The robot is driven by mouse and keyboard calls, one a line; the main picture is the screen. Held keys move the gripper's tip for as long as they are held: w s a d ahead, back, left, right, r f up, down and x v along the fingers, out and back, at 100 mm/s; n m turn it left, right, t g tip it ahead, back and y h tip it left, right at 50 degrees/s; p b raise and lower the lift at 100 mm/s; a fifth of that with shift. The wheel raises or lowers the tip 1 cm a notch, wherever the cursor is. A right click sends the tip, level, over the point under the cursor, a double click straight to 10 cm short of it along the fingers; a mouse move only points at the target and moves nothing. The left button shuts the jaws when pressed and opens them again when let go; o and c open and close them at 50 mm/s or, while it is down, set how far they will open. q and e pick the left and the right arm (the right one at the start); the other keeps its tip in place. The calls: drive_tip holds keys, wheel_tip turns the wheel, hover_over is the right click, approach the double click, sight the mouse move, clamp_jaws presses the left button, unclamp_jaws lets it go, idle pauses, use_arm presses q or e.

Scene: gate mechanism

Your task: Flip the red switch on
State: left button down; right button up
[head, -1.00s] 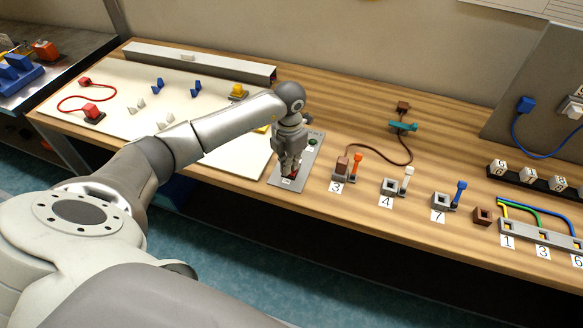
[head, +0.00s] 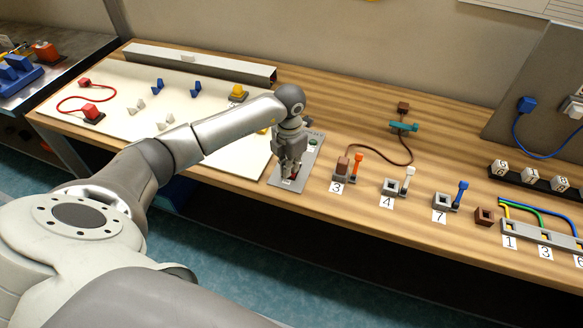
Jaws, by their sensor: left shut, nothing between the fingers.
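The red switch (head: 293,174) sits on a grey metal plate (head: 286,186) near the front edge of the wooden workbench. Only a small red part of it shows below my left gripper. My left gripper (head: 290,172) is shut and empty, pointing down right at the switch. I cannot tell whether its fingertips touch the switch, and the switch's position is mostly hidden. A green button or lamp (head: 313,142) shows on the far part of the same plate. My right gripper is not in view.
Right of the plate stand an orange lever (head: 357,162), a white lever (head: 408,177) and a blue lever (head: 460,190) by number cards. A white board (head: 125,100) with small blocks and a red cable lies to the left.

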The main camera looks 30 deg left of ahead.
use_arm(q)
drive_tip(key=shift+r+p, duration=0.65)
drive_tip(key=shift+r, duration=0.1)
drive_tip(key=shift+r+p, duration=1.55)
drive_tip(key=shift+r, duration=1.1)
